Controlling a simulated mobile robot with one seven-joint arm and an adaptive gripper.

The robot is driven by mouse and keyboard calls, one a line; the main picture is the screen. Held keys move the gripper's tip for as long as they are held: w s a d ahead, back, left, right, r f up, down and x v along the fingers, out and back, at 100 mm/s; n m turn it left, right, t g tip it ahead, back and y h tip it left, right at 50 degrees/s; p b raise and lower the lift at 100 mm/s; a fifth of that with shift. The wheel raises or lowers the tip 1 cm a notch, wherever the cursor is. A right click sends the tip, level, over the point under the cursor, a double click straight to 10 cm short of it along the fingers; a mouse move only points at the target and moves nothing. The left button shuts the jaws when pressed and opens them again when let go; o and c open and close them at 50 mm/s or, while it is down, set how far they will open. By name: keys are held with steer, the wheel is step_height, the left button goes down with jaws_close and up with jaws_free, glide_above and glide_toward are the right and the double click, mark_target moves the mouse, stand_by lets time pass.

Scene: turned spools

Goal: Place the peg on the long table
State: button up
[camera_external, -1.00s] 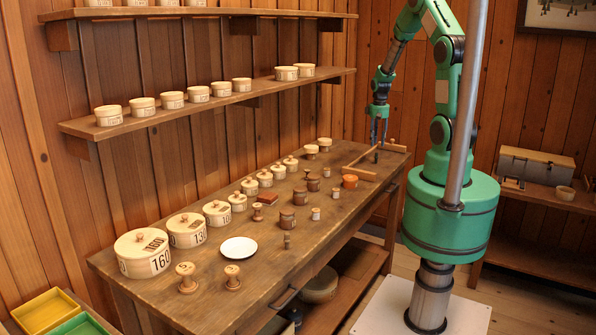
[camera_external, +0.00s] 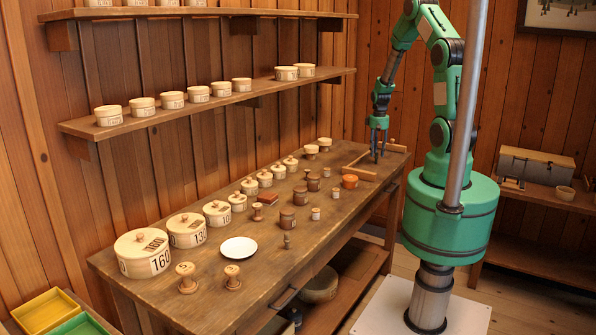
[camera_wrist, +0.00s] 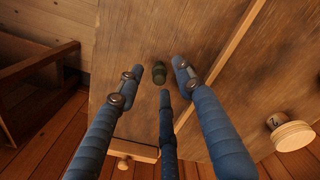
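A small dark olive peg (camera_wrist: 159,73) shows in the wrist view, over the long table's bare wood near one end. Whether it touches the table is hard to tell. My gripper (camera_wrist: 161,76) has three blue fingers spread around the peg, with gaps between their tips and it. In the external view my gripper (camera_external: 377,153) points down low over the far end of the long table (camera_external: 262,240), inside a thin wooden rail. The peg cannot be made out there among the fingers.
Lidded pots (camera_external: 187,230) line the table's wall side. Brown jars (camera_external: 287,220), turned spools (camera_external: 186,277), a white plate (camera_external: 238,248) and an orange jar (camera_external: 349,181) stand on it. The wooden rail (camera_wrist: 222,65) runs beside my fingers. A wall shelf (camera_external: 215,103) hangs above.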

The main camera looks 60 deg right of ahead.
mark_target(377, 153)
steer(key=shift+f, duration=1.6)
steer(key=c, duration=0.7)
steer(key=shift+c, duration=0.4)
steer(key=shift+r, duration=0.15)
steer(key=shift+r, duration=0.55)
step_height(377, 153, up, 2)
steer(key=shift+r, duration=0.1)
steer(key=s+a+r+p, duration=0.1)
steer(key=s+a, duration=0.9)
steer(key=s, duration=0.2)
steer(key=shift+a+r, duration=0.2)
steer(key=shift+a, duration=0.05)
